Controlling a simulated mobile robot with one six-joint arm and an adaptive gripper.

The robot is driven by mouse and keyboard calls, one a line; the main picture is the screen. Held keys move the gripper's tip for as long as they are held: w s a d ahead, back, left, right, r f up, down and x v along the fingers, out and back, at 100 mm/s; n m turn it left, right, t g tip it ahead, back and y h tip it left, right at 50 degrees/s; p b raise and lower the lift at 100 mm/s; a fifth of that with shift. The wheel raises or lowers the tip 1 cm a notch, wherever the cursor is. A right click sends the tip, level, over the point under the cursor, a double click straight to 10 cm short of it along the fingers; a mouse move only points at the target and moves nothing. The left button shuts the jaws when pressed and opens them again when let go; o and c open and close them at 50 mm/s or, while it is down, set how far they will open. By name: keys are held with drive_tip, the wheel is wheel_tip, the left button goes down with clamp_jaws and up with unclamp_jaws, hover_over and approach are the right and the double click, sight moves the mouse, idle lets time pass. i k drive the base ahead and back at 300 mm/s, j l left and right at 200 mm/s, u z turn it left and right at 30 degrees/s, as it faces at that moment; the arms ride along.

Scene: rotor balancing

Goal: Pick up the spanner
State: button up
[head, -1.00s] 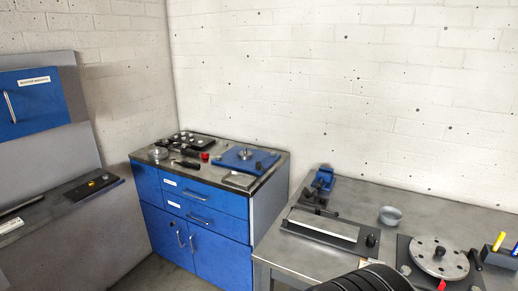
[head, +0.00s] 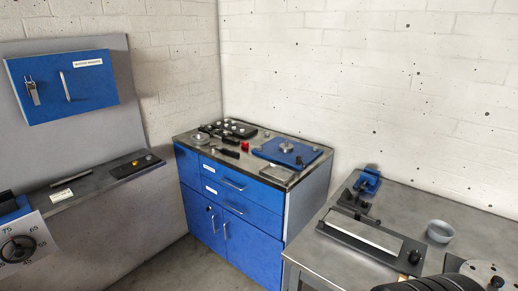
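I cannot make out the spanner for certain at this size. A small dark tool (head: 228,153) lies on the top of the blue cabinet, in front of a black tray of small parts (head: 232,129); its kind is too small to tell. My gripper is not in view.
The blue cabinet (head: 232,207) also bears a blue plate with a round metal piece (head: 285,150) and a small red item (head: 245,146). The grey bench (head: 455,217) at right holds a blue vise (head: 369,180), a long flat fixture (head: 366,237) and a grey bowl (head: 440,231). Floor shows at lower middle.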

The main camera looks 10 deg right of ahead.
sight(231, 152)
drive_tip(key=i+j, duration=1.1)
drive_tip(key=i, duration=0.15)
drive_tip(key=i+j+u, duration=0.1)
drive_tip(key=i, duration=0.35)
drive_tip(key=i+j, duration=0.3)
drive_tip(key=i, duration=0.15)
drive_tip(key=i+j+u, duration=0.1)
drive_tip(key=i, duration=0.3)
drive_tip(key=i+l, duration=0.45)
drive_tip(key=l, duration=0.25)
